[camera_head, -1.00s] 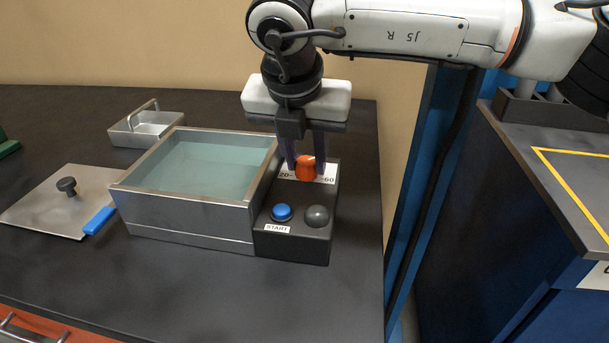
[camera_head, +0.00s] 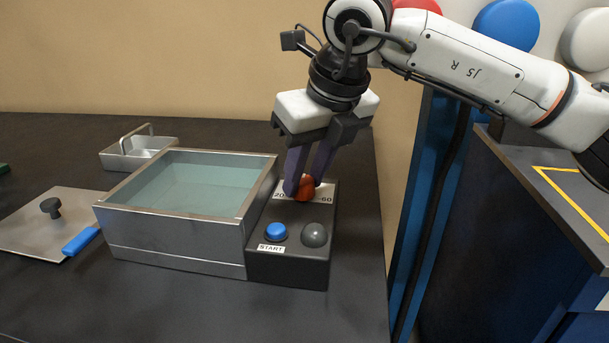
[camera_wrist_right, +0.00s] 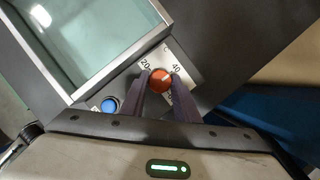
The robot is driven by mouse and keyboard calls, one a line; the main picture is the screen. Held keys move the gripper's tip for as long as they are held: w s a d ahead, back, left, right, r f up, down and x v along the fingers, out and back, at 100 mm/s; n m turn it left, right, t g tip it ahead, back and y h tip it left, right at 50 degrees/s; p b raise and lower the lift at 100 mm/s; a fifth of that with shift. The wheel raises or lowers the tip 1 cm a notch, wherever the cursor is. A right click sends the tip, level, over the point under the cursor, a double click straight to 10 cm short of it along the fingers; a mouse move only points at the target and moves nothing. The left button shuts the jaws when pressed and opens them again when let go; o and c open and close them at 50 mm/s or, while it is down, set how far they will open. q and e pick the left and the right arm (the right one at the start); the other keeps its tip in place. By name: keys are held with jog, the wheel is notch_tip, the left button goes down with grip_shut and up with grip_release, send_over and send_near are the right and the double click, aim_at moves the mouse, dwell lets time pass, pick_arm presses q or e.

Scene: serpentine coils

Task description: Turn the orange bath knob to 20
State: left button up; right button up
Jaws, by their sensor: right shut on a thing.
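The orange knob (camera_head: 306,188) sits on the dark control box at the right side of the water bath (camera_head: 180,225). Its scale plate (camera_head: 328,190) reads 20 at the left and 60 at the right; the wrist view also shows 20 and 40 on the plate (camera_wrist_right: 184,66). My right gripper (camera_head: 306,185) reaches down and is shut on the knob, one purple finger on each side. In the right wrist view the knob (camera_wrist_right: 160,80) lies between the fingertips, with a light mark on its top toward the 40 side. My left gripper is not in view.
A blue button (camera_head: 276,231) with a START label and a grey dome (camera_head: 314,235) are on the box's front. A metal tray (camera_head: 138,152) stands behind. The bench front is clear.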

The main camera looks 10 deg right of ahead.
jog(key=shift+n, duration=0.6)
jog(key=o, duration=1)
jog(key=shift+o, duration=0.2)
jog(key=shift+d, duration=0.1)
jog(key=shift+s+r, duration=0.1)
jog(key=shift+r, duration=0.2)
jog(key=s+d, duration=0.5)
jog(key=s, duration=0.6)
jog(key=shift+d+r+b, duration=0.25)
jog(key=shift+d+b, duration=0.05)
jog(key=shift+b, duration=0.15)
